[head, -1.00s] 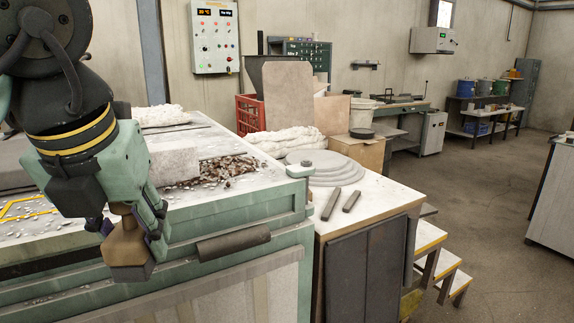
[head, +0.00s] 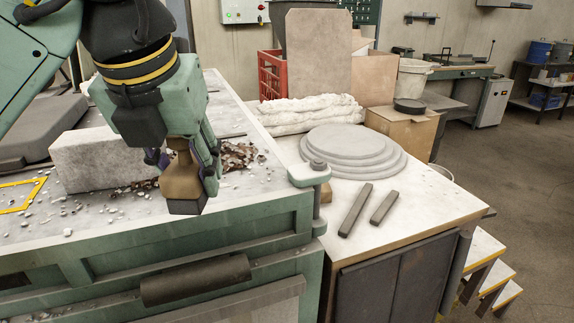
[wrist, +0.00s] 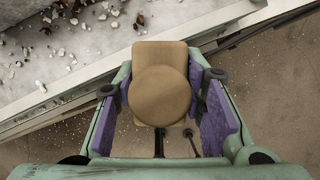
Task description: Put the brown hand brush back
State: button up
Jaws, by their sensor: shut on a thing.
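My gripper (head: 184,160) is shut on the brown hand brush (head: 181,182). In the head view the brush hangs upright with its dark end down, in front of the work table's (head: 140,231) top near its front edge. In the wrist view the brush (wrist: 160,95) is seen from above, with its round brown knob between the purple finger pads (wrist: 158,108). The table edge and scattered chips show at the upper left there, and the brush looks apart from the table.
A pale block (head: 100,160) and loose chips lie on the work table. To the right, a white-topped cabinet (head: 420,205) holds stacked grey discs (head: 352,148) and two dark bars (head: 355,210). The cabinet's front part is mostly clear. A post (head: 309,175) stands at the table's corner.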

jog(key=w+d, duration=0.3)
jog(key=w, duration=0.1)
jog(key=w+d+f, duration=0.1)
jog(key=w+d, duration=0.5)
jog(key=w, duration=0.1)
jog(key=shift+w+d+f, duration=0.15)
jog(key=shift+w+d, duration=0.1)
jog(key=shift+w, duration=0.1)
jog(key=b+x, duration=0.1)
jog(key=x, duration=0.1)
jog(key=b+x, duration=0.1)
jog(key=shift+s+d+f+b, duration=0.2)
jog(key=shift+d+f+b, duration=0.1)
jog(key=shift+f+b, duration=0.15)
jog(key=shift+b, duration=0.15)
jog(key=shift+f, duration=0.15)
jog(key=o, duration=1.1)
jog(key=shift+s+r, duration=0.1)
jog(key=shift+r, duration=0.4)
jog(key=p+v, duration=0.1)
jog(key=v, duration=1)
jog(key=shift+r, duration=0.15)
